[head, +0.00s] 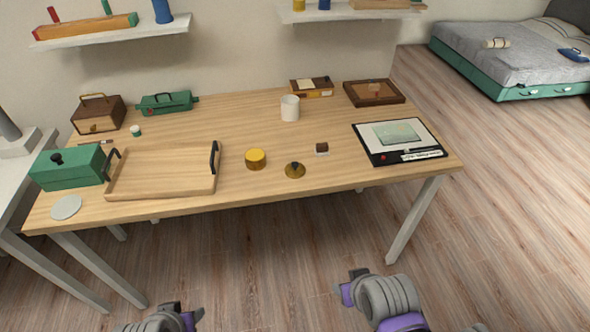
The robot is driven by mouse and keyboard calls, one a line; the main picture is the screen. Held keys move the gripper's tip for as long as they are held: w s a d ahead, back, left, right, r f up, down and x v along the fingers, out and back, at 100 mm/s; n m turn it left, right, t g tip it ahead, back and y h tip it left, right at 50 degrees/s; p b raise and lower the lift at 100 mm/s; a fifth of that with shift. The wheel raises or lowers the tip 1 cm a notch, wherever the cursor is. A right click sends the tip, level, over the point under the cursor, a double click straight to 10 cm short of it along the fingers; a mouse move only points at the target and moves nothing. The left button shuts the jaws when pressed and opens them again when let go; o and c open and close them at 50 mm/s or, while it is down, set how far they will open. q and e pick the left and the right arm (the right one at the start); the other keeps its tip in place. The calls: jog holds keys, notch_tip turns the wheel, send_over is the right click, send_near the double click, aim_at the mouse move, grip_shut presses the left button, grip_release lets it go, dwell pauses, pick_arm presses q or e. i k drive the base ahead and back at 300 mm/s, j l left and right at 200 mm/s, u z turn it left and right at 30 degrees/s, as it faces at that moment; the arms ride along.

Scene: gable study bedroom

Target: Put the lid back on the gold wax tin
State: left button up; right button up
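The gold wax tin (256,160) stands upright near the front middle of the wooden table, showing a round yellow top. A low gold lid (295,171) with a dark knob lies on the table just right of the tin, apart from it. My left gripper (194,315) is at the bottom edge, below and in front of the table, mostly cut off. My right gripper (346,287) is in front of the table over the floor, away from the tin and lid. I cannot make out the fingers of either gripper clearly.
A wooden tray (165,190) with dark handles lies left of the tin. A small brown block (321,148), a white mug (290,108) and a framed board (399,142) are to the right and behind. A green box (68,168) stands far left. Table around the lid is clear.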

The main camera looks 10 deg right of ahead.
aim_at(256, 157)
jog(key=i+l+u, duration=0.25)
jog(key=i+l, duration=0.15)
jog(key=i+l+u, duration=0.3)
jog(key=i+l, duration=0.15)
